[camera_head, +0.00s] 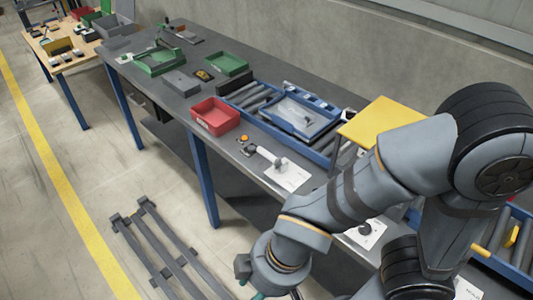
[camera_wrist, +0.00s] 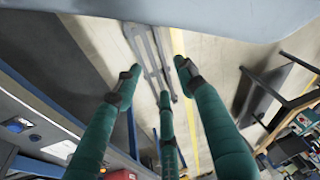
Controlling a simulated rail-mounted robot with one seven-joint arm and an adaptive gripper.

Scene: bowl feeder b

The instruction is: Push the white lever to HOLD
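A white lever (camera_head: 265,153) appears to lie beside a grey knob on a white label plate (camera_head: 290,176), near the front edge of the grey bench; its lettering is too small to read. A second white plate with a dark knob (camera_head: 365,229) is partly hidden by my arm. My gripper shows only partly at the bottom of the head view (camera_head: 262,295), low in front of the bench and well apart from the lever. In the wrist view my gripper (camera_wrist: 160,78) has its green fingers spread, with nothing between them. The lever cannot be made out there.
A red bin (camera_head: 215,116) and an orange button (camera_head: 244,138) sit left of the plate. A blue tray (camera_head: 300,113) lies on rollers behind it. A yellow panel (camera_head: 383,120) stands near my arm. A grey rack (camera_head: 165,255) lies on the floor; floor around it is free.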

